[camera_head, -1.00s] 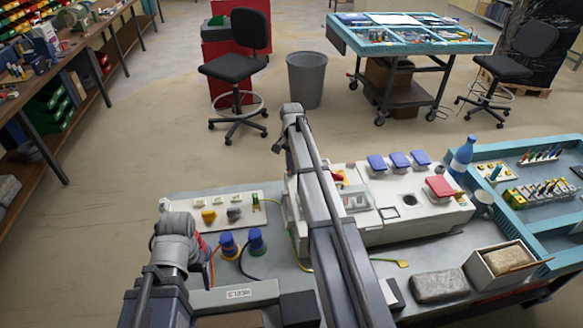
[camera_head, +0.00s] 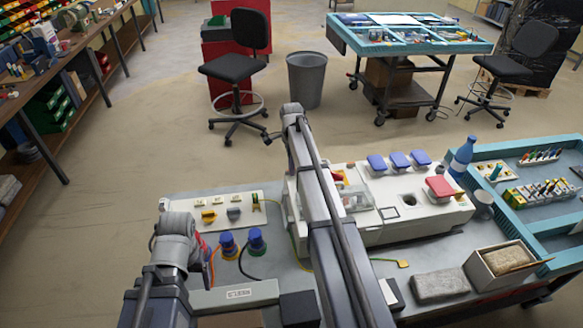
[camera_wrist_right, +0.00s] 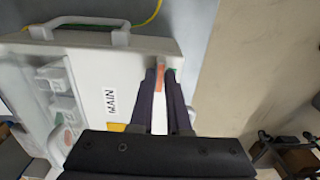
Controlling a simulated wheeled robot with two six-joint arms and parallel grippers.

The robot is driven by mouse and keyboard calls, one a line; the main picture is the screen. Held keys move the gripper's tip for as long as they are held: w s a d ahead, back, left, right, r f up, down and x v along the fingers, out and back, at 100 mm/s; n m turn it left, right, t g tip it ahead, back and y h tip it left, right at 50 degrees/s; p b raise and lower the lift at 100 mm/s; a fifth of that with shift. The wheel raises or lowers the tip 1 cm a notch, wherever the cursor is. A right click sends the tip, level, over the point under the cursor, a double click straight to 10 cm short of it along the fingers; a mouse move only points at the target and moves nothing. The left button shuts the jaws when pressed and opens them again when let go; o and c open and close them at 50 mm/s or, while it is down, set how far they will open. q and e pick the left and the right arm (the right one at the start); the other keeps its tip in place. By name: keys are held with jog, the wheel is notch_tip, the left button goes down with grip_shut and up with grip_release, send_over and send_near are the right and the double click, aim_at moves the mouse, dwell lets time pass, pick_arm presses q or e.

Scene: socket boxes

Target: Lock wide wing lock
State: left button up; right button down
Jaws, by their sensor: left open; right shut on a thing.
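My right gripper (camera_wrist_right: 161,72) is shut on a small orange piece (camera_wrist_right: 160,78) at the edge of the white box marked MAIN (camera_wrist_right: 90,65) in the right wrist view. Whether this piece is the wide wing lock I cannot tell. In the head view my right arm crosses in front of the white box (camera_head: 375,235) and hides the gripper's jaws. A white panel (camera_head: 180,203) on the left carries a yellow winged knob (camera_head: 209,216) and a grey knob (camera_head: 234,214). My left arm stands close to this panel, and its jaws are not visible.
Blue plugs (camera_head: 257,240) with cables stand below the panel. A grey block (camera_head: 440,286), an open box (camera_head: 490,278) and teal trays (camera_head: 555,205) are on the right. Blue covers (camera_head: 399,160) and a red cover (camera_head: 440,188) sit on the white box.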

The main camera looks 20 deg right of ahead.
dwell(0.5)
jog(key=c, duration=0.9)
grip_release()
jog(key=shift+r, duration=0.1)
notch_tip(320, 180, up, 8)
jog(key=p, duration=0.8)
jog(key=shift+f, duration=0.2)
